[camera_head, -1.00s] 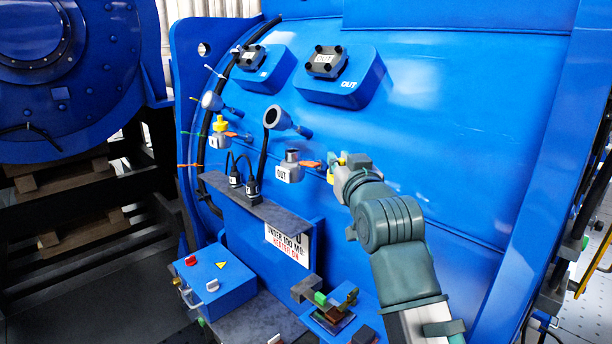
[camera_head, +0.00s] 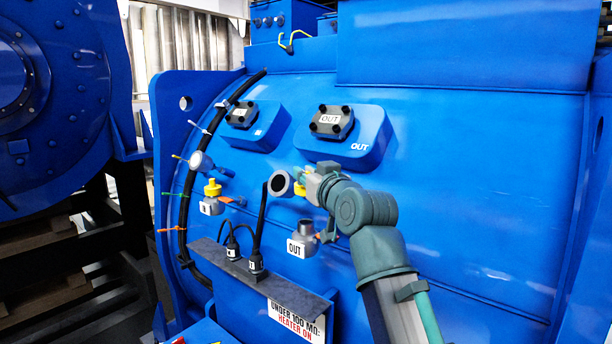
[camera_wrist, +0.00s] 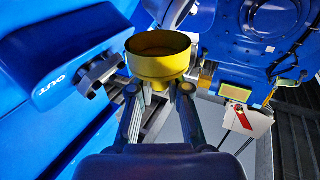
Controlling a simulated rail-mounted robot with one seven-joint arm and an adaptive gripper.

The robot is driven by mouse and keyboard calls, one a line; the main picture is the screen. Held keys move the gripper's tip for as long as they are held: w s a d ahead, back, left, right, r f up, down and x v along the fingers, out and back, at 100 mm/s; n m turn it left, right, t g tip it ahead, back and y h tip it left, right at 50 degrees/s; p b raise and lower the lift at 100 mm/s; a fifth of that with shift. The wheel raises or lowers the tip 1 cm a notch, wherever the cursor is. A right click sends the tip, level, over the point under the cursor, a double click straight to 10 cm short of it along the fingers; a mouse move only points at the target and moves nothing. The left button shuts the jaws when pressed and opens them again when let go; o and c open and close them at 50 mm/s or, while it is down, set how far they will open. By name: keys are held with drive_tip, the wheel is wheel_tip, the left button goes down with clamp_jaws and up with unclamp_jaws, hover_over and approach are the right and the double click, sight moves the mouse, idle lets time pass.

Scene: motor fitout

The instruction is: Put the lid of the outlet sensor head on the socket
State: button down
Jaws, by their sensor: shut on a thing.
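My gripper (camera_wrist: 160,88) is shut on a yellow cup-shaped lid (camera_wrist: 158,62), whose wide round mouth shows between the two fingertips in the wrist view. In the head view the yellow lid (camera_head: 299,189) shows just right of a grey round socket-like piece (camera_head: 281,184) with a dark open face. Whether they touch cannot be told. Below it is the white block marked OUT (camera_head: 297,246), with a bare grey neck on top. My gripper (camera_head: 309,185) is above and slightly right of this block.
A similar labelled white block (camera_head: 210,206) wears a yellow cap at left. Blue pads with dark bolted plates, one marked OUT (camera_head: 331,121), stand above. A grey shelf (camera_head: 232,266) with black plugs and cables lies below. The blue casing at right is clear.

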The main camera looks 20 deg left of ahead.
drive_tip(key=shift+f, duration=0.1)
drive_tip(key=shift+a+f+b, duration=0.1)
drive_tip(key=shift+f+b, duration=1.6)
drive_tip(key=shift+f, duration=1.1)
drive_tip(key=shift+f+b, duration=0.85)
drive_tip(key=shift+f, duration=0.4)
drive_tip(key=c, duration=1.1)
unclamp_jaws()
drive_tip(key=shift+o, duration=0.2)
drive_tip(key=v, duration=1.2)
drive_tip(key=shift+w, duration=0.1)
